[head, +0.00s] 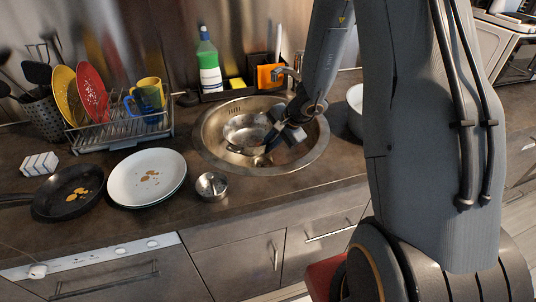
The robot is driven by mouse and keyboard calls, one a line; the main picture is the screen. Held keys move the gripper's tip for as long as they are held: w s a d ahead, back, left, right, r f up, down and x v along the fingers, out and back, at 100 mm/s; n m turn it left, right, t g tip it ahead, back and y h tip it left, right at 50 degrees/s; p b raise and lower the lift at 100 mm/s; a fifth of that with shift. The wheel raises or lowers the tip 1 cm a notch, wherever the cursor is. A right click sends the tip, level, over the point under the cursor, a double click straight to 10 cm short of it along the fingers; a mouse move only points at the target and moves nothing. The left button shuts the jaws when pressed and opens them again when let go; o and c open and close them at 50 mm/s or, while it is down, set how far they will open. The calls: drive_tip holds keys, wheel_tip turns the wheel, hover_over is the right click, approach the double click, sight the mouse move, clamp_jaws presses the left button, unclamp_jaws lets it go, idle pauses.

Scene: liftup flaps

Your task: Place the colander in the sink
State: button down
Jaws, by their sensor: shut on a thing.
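The colander (243,129), a shiny metal bowl, is inside the round steel sink (204,149), towards its left and back. My gripper (270,146) reaches down from the upper right over the sink. It is shut on the colander's right side, and its dark fingers hide that part of the rim. The colander looks roughly upright. I cannot tell whether its underside touches the sink bottom.
A dish rack (120,133) with plates and mugs stands at the back left. A white plate (128,192), a pan (68,192) and a small metal bowl (211,185) are left of the sink. The faucet (287,74) and a soap bottle (208,66) are behind it. A white bowl (355,99) stands right.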

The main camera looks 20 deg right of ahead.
wheel_tip(320, 180, down, 4)
drive_tip(key=shift+r, duration=0.1)
drive_tip(key=shift+f, duration=0.3)
drive_tip(key=c, duration=1.8)
unclamp_jaws()
drive_tip(key=shift+r, duration=0.15)
drive_tip(key=shift+r, duration=0.25)
drive_tip(key=v, duration=1.1)
drive_tip(key=shift+s+r, duration=0.2)
drive_tip(key=shift+r, duration=0.1)
drive_tip(key=shift+d+r, duration=0.1)
drive_tip(key=shift+d, duration=0.05)
